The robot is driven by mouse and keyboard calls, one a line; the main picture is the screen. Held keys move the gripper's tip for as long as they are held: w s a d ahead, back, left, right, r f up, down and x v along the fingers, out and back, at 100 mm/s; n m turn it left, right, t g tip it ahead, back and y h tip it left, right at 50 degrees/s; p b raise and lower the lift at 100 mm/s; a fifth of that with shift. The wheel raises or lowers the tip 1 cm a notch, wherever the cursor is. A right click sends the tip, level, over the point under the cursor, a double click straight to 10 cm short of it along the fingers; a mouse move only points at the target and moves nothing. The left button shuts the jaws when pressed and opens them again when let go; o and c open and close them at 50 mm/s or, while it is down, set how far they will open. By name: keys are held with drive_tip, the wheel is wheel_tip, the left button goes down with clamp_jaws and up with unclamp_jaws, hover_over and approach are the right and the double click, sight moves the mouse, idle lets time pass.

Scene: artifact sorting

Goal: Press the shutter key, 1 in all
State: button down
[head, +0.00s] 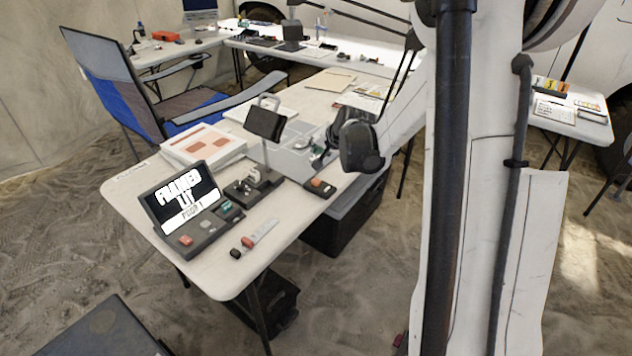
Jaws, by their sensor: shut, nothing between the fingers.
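A dark console (190,210) with a lit screen stands at the near left of the white table. Its screen reads "FRAMED" and "LIT", with a smaller line below. Along its front are a red key (186,240), a grey key (207,224) and a teal key (226,206). A small dark box with an orange key (317,183) lies near the table's right edge. No label is readable, so I cannot tell which key is the shutter. My gripper (318,163) is shut and empty, small and partly hidden by my arm, apparently just above and behind the orange-key box.
A dark holder with small pieces (254,184) sits between the console and the box. A small dark screen on a stand (266,122) and a white case (203,146) stand behind. A scale strip (262,232) lies in front. A folding chair (110,85) is at the left.

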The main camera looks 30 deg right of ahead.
sight(317, 181)
drive_tip(key=shift+f+b, duration=2.75)
drive_tip(key=shift+f, duration=1.45)
drive_tip(key=shift+f, duration=0.15)
drive_tip(key=shift+f+b, duration=0.3)
drive_tip(key=shift+b, duration=0.2)
drive_tip(key=shift+f+b, duration=0.4)
drive_tip(key=shift+f, duration=0.05)
drive_tip(key=shift+r+p, duration=0.5)
drive_tip(key=shift+r, duration=0.4)
drive_tip(key=shift+r+p, duration=1.5)
drive_tip(key=shift+r, duration=1)
